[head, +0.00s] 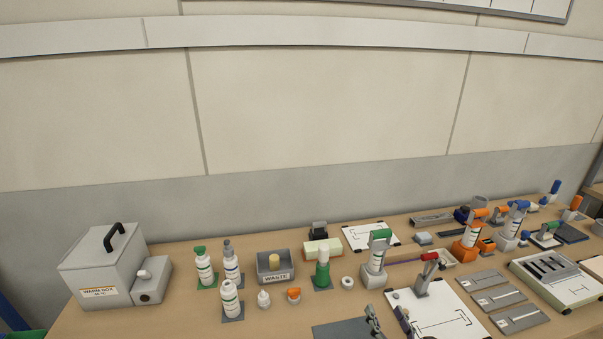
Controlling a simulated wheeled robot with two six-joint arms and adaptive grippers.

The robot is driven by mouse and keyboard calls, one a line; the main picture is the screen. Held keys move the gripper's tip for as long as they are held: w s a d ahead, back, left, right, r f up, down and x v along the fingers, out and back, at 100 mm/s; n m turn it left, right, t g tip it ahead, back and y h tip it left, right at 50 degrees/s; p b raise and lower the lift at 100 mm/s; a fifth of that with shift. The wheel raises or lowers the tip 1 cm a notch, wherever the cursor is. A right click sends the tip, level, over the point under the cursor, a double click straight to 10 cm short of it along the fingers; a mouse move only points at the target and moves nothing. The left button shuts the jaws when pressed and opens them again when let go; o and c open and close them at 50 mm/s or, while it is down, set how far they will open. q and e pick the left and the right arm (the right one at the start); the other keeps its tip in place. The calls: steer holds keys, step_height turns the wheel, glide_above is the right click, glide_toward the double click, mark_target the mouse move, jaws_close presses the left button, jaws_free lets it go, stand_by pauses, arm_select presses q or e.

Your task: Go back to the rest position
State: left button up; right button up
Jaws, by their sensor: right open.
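Two dark finger parts of my right gripper (389,320) show at the bottom edge of the head view, right of the middle. They stand apart with nothing visible between them, so the gripper is open. The rest of this gripper is cut off by the frame edge. It is in front of the white board with black markings (440,310). My left gripper is not in view.
A wooden bench (180,322) spans the view. At left stand a grey warm box (105,262), several bottles and a grey waste bin (275,266). At right are dispensers, flat grey plates (497,298) and a slotted tray (560,280).

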steer(key=s+d+f+m+g+h, duration=0.1)
steer(key=s+d+m+g+h, duration=0.25)
steer(key=m, duration=0.65)
steer(key=s+d+f+m+g+h, duration=0.15)
steer(key=d+m+h, duration=0.25)
steer(key=d+m, duration=0.45)
steer(key=s+a+f+m+g+y, duration=0.45)
steer(key=s+a+m+g, duration=0.45)
steer(key=s+m, duration=0.5)
steer(key=s+d+f+g+b, duration=0.1)
steer(key=d+f+b, duration=0.15)
steer(key=f, duration=1.35)
steer(key=d+f+g+b, duration=0.1)
steer(key=f+b, duration=0.2)
steer(key=f, duration=1.3)
arm_select(q)
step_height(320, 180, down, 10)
steer(key=b, duration=0.4)
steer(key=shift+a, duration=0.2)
arm_select(e)
steer(key=s+f+m, duration=0.1)
steer(key=s+f, duration=1.8)
steer(key=f, duration=0.2)
steer(key=shift+d+f+g, duration=0.35)
steer(key=shift+d+g, duration=0.05)
steer(key=shift+d, duration=0.05)
